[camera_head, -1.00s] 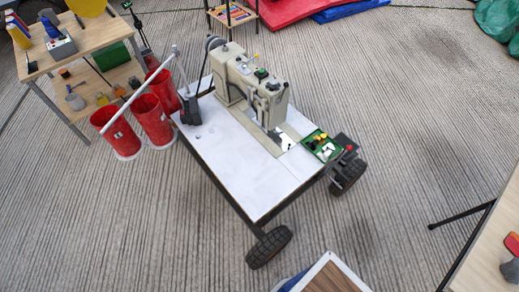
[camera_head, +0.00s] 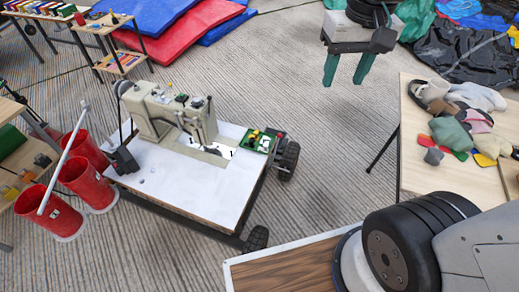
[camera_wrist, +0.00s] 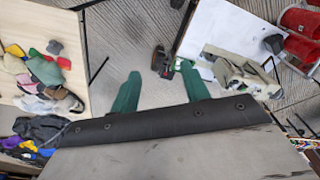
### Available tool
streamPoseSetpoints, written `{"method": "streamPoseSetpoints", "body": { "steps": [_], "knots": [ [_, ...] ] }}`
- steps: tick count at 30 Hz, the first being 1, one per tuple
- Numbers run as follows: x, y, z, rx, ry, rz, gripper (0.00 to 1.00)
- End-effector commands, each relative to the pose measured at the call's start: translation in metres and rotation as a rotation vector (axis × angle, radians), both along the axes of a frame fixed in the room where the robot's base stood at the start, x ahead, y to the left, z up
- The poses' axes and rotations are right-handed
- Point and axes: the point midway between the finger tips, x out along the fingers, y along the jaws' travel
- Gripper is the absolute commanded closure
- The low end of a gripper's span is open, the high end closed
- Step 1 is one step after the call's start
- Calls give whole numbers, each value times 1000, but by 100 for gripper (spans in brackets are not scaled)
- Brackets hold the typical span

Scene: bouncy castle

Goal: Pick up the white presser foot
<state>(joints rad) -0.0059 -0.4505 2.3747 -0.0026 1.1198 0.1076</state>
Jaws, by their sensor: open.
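A green tray (camera_head: 262,141) with small yellow, black and white pieces lies at the right corner of the white sewing table (camera_head: 215,194). The white presser foot is too small to make out for sure among these pieces. The beige sewing machine (camera_head: 165,112) stands on the table to the left of the tray. My gripper (camera_head: 346,72) has two green fingers, apart and empty, in the air beyond and right of the table. The fingers also show in the wrist view (camera_wrist: 160,72), where the right one overlaps the tray area.
Red buckets (camera_head: 77,175) stand left of the table. A wooden table (camera_head: 422,160) with cloth and stone-like pieces is at the right. Red and blue mats (camera_head: 186,35) lie at the back. The striped floor between the two tables is clear.

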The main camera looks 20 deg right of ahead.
Motion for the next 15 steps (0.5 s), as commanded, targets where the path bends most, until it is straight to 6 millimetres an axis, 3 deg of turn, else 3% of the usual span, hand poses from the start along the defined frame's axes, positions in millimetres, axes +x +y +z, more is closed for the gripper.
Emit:
{"method": "streamPoseSetpoints", "body": {
  "steps": [1, 8, 15],
  "knots": [
    [26, 1, -5, 2, 14, -18, 54],
    [134, 5, -38, 12, 29, -111, 54],
    [239, 10, -113, 19, 47, -211, 54]
  ]
}}
